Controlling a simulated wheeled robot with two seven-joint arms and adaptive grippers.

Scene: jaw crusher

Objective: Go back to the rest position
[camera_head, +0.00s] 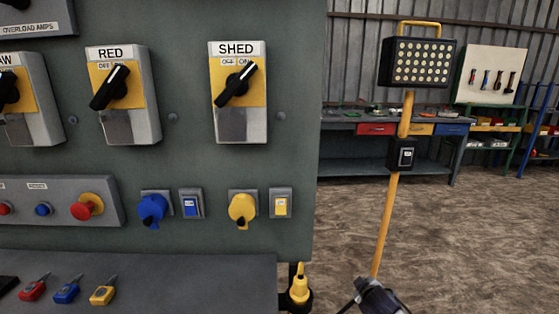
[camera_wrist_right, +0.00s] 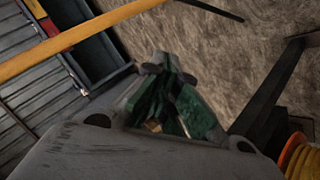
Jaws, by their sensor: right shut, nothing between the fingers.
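My right gripper (camera_wrist_right: 170,105) shows in the right wrist view with its green fingers close together and nothing seen between them. It hangs over the brown floor, apart from the panel. In the head view, a dark grey shape (camera_head: 380,298) sits at the bottom edge below the lamp pole; I cannot tell whether it is part of my right arm. My left gripper is not in view. The grey control panel (camera_head: 180,170) fills the left half of the head view, with the RED switch (camera_head: 115,90) and SHED switch (camera_head: 238,88).
A work lamp (camera_head: 418,62) stands on a yellow pole (camera_head: 388,215) right of the panel. A workbench (camera_head: 350,120) stands behind; open floor (camera_head: 480,240) lies right.

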